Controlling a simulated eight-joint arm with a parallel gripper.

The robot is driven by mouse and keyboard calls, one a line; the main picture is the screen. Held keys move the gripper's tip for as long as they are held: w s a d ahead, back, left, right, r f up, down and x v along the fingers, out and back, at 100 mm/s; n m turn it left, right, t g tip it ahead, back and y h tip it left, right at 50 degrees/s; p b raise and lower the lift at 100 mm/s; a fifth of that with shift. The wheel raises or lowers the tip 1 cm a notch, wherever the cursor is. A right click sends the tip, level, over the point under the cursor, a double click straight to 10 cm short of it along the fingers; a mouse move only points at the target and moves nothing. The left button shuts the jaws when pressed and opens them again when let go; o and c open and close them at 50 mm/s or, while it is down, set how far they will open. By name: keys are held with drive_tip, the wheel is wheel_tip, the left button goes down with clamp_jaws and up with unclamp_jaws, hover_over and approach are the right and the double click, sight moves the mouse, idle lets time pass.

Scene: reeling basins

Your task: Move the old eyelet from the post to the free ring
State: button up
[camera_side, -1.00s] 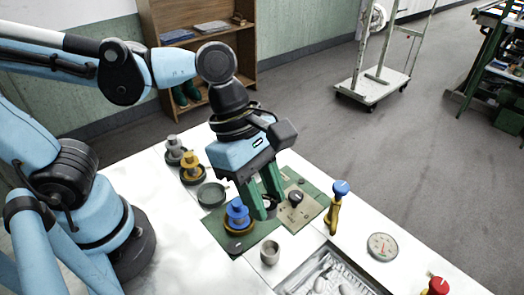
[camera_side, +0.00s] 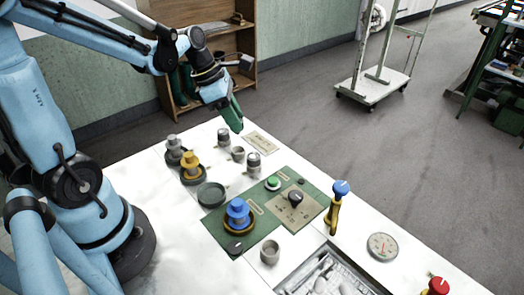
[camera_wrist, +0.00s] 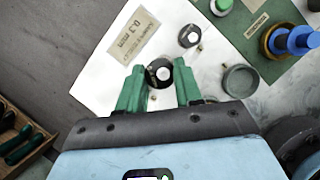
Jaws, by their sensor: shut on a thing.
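My gripper (camera_wrist: 160,70) is over the back of the white table; its green fingers (camera_side: 233,116) point down in the side view. In the wrist view, a dark round piece (camera_wrist: 151,82) with a pale centre shows between them; I take it to be the eyelet. The side view does not show it clearly. An empty dark-green round dish (camera_side: 211,195) lies closer in. I cannot tell which is the post or free ring.
Grey (camera_side: 174,150), yellow (camera_side: 190,167) and blue (camera_side: 238,212) knobbed pieces stand nearby. A green plate (camera_side: 222,236) carries the blue one, and a green button (camera_side: 273,183) is farther back.

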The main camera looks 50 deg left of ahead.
drive_tip(key=shift+a+f, duration=0.1)
drive_tip(key=shift+f, duration=1.9)
drive_tip(key=shift+f, duration=0.2)
drive_tip(key=shift+f, duration=0.35)
drive_tip(key=shift+f, duration=0.85)
idle(1.3)
drive_tip(key=o, duration=1.6)
drive_tip(key=shift+r, duration=3.5)
